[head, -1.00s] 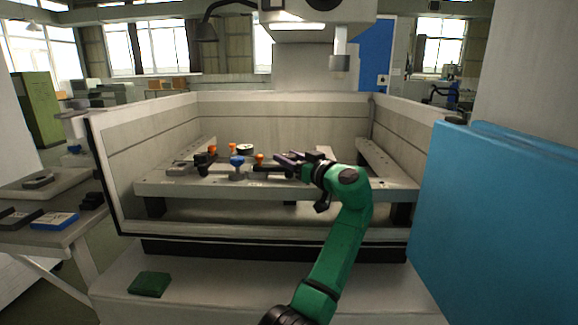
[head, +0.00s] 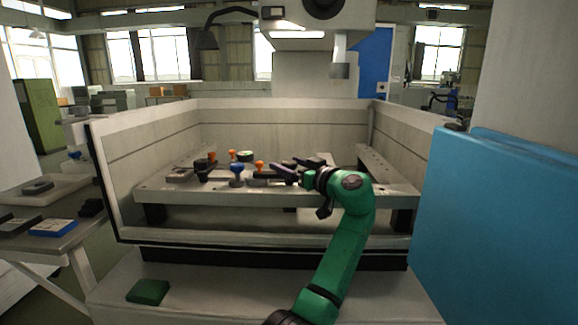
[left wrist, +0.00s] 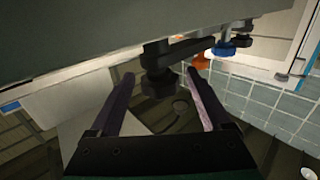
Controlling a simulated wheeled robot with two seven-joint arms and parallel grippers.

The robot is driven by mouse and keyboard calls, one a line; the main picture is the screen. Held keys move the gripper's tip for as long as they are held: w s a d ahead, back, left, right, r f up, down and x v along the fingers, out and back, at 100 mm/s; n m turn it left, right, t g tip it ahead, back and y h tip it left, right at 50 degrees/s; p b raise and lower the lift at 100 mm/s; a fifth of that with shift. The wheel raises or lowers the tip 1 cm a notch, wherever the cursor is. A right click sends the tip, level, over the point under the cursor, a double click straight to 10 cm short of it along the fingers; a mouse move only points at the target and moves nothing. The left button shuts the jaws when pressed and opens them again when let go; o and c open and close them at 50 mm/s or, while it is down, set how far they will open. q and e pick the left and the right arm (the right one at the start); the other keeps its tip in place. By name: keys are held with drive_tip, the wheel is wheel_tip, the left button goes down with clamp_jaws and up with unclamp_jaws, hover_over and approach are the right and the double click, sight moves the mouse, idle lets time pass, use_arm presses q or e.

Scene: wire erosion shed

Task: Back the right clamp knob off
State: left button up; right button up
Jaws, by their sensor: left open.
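My left gripper (head: 278,168) is at the right part of the machine's worktable (head: 330,187), over its top, with its fingers pointing left. In the left wrist view the two fingers of my left gripper (left wrist: 161,75) are apart. A dark knob-like part (left wrist: 158,85) on a dark clamp bar shows between them; I cannot tell whether they touch it. An orange knob (head: 260,165) stands just left of the fingertips in the head view. A blue knob (head: 236,169) stands further left. I cannot tell for sure which is the right clamp knob. My right gripper is out of view.
More orange knobs (head: 232,154) and dark clamp parts stand at the left of the worktable. Low tank walls (head: 270,120) surround it. A blue panel (head: 490,220) stands at the right. A green block (head: 148,291) lies on the front ledge. A side table (head: 60,240) is at the left.

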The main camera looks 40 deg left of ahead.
use_arm(q)
drive_tip(key=b+v, duration=0.2)
drive_tip(key=v, duration=1.2)
drive_tip(key=shift+d, duration=0.2)
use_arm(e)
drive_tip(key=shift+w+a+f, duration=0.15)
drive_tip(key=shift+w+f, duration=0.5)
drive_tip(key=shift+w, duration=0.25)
